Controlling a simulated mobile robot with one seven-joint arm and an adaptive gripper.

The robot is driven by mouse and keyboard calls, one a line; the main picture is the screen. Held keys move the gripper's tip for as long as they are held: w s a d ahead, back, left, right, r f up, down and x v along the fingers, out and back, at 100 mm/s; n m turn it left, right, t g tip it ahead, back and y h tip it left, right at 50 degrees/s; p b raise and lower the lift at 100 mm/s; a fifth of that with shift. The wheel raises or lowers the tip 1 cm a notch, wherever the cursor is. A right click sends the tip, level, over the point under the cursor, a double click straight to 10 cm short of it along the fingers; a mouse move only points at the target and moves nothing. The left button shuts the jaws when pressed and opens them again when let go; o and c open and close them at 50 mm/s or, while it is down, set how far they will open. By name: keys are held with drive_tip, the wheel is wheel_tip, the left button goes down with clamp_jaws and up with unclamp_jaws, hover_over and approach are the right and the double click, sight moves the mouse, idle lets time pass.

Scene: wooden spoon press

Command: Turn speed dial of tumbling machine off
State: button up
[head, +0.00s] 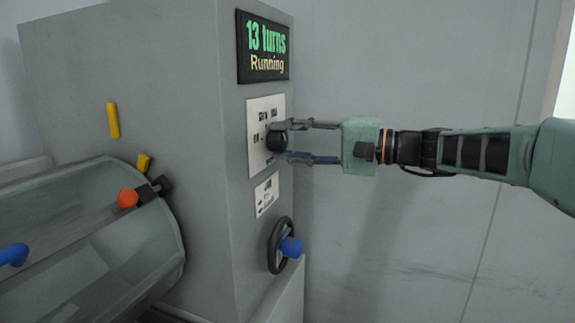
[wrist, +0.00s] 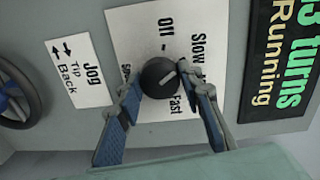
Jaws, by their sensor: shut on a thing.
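The speed dial (head: 278,140) is a round black knob on a white label plate (head: 256,109) on the narrow side of the grey machine. In the wrist view the fingers (wrist: 168,90) straddle the dial.
A display (head: 264,49) above reads "13 turns Running". Below is a jog label (head: 266,194) and a black handwheel with blue knob (head: 290,247). A clear drum (head: 130,255) with an orange knob (head: 127,198) is at left. Free space lies right of the machine.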

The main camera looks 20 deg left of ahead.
drive_tip(key=n+b, duration=0.2)
drive_tip(key=b, duration=0.1)
drive_tip(key=n+b, duration=0.2)
drive_tip(key=b, duration=0.1)
drive_tip(key=shift+f, duration=0.35)
drive_tip(key=n+b, duration=0.1)
drive_tip(key=b, duration=0.1)
drive_tip(key=n+b, duration=0.1)
drive_tip(key=n, duration=0.1)
drive_tip(key=shift+r+n+b, duration=0.25)
drive_tip(key=shift+n+b, duration=0.05)
drive_tip(key=shift+b, duration=0.05)
drive_tip(key=shift+r+t, duration=0.1)
drive_tip(key=shift+t, duration=0.2)
drive_tip(key=o, duration=1.2)
drive_tip(key=shift+c, duration=0.2)
drive_tip(key=shift+d, duration=0.1)
drive_tip(key=s+d, duration=0.1)
drive_tip(key=d, duration=1)
drive_tip(key=shift+s+d, duration=0.2)
drive_tip(key=shift+d, duration=0.2)
